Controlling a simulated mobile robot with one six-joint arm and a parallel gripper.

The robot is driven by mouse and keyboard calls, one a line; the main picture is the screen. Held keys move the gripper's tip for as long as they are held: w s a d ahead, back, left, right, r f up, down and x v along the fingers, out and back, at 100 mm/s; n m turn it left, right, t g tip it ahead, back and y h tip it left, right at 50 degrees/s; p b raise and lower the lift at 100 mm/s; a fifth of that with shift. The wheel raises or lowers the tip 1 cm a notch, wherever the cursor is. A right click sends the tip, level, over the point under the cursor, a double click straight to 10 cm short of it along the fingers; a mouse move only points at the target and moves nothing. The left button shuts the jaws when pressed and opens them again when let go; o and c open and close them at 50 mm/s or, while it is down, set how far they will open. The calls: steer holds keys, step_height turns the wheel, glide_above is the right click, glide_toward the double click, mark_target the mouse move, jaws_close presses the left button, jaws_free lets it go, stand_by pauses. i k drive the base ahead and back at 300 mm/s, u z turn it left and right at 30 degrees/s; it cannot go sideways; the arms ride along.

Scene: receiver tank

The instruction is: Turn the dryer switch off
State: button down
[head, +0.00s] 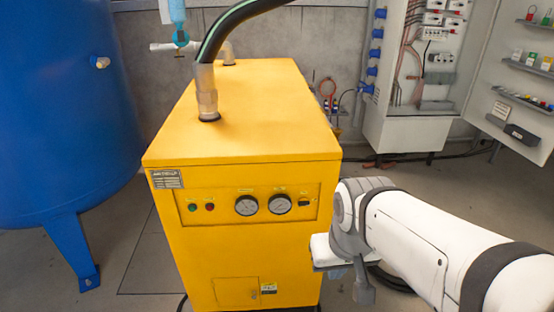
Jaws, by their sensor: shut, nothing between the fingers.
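The yellow dryer (245,110) stands in the middle of the head view. Its front panel has a small black switch (305,202) at the right end, beside two round gauges. Whether the switch is on or off is too small to tell. My gripper (327,252) is at the dryer's front right edge, below and to the right of the switch, apart from it. It is shut and empty, and its fingertips are not clearly seen.
A green lamp (192,207) and a red lamp (209,206) sit on the panel's left. A black hose (228,25) rises from the dryer's top. A blue tank (60,110) stands at left. An open electrical cabinet (405,128) stands behind at right.

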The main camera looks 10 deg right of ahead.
mark_target(303, 201)
steer(key=i, duration=0.2)
steer(key=z, duration=1.2)
steer(key=k, duration=1.35)
steer(key=u, duration=1.05)
steer(key=i, duration=1)
